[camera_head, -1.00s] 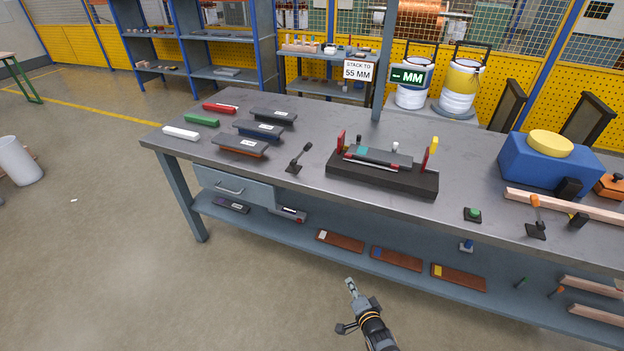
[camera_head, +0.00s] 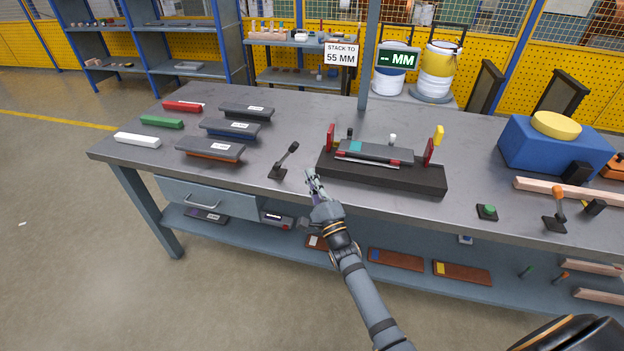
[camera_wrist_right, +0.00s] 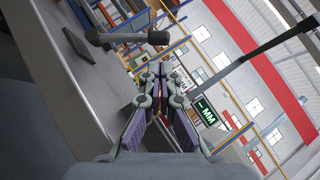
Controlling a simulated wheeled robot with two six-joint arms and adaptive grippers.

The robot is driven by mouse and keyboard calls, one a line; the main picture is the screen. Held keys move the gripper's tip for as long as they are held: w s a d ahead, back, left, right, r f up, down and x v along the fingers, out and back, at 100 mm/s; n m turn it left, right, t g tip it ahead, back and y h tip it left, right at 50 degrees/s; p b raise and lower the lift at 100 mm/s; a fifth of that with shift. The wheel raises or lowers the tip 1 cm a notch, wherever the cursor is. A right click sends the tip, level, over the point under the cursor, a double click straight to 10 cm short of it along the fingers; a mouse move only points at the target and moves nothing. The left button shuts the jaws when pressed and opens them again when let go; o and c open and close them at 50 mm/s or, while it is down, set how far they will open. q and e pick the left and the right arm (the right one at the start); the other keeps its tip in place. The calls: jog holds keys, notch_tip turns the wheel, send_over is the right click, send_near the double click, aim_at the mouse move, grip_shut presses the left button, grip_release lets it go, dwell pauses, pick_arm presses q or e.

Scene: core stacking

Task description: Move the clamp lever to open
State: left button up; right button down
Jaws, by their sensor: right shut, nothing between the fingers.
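A black lever (camera_head: 285,161) with a thick grip stands on a small dark base on the workbench, left of the black stacking fixture (camera_head: 382,176). It is tilted, its grip up and to the right. It also shows in the wrist view (camera_wrist_right: 122,37) at the upper left, beyond my fingers. My right gripper (camera_head: 311,178) is shut and empty, over the bench's front part, right of the lever and near the fixture's left end. In the wrist view my fingertips (camera_wrist_right: 160,72) are close together and apart from the lever. My left gripper is not in view.
The fixture holds a grey core between red end posts. Grey cores (camera_head: 230,129) and red, green and white bars (camera_head: 138,140) lie at the bench's left. A green button (camera_head: 487,212), an orange-tipped lever (camera_head: 557,208) and a blue block (camera_head: 550,150) are at the right.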

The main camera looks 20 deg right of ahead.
jog(key=x, duration=0.4)
jog(key=shift+w, duration=0.4)
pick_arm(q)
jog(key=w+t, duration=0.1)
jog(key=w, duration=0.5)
pick_arm(e)
jog(key=shift+w+r, duration=0.2)
jog(key=shift+w, duration=0.5)
jog(key=shift+r, duration=0.15)
pick_arm(q)
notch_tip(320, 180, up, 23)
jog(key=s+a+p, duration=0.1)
jog(key=p, duration=2.2)
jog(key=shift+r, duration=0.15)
pick_arm(e)
jog(key=w+a+r+n+g+y, duration=0.1)
jog(key=w+a+r+n+g, duration=0.3)
jog(key=a, duration=0.6)
jog(key=shift+w+r+n+g, duration=0.2)
jog(key=shift+w+n+g, duration=0.8)
jog(key=shift+w+n, duration=0.45)
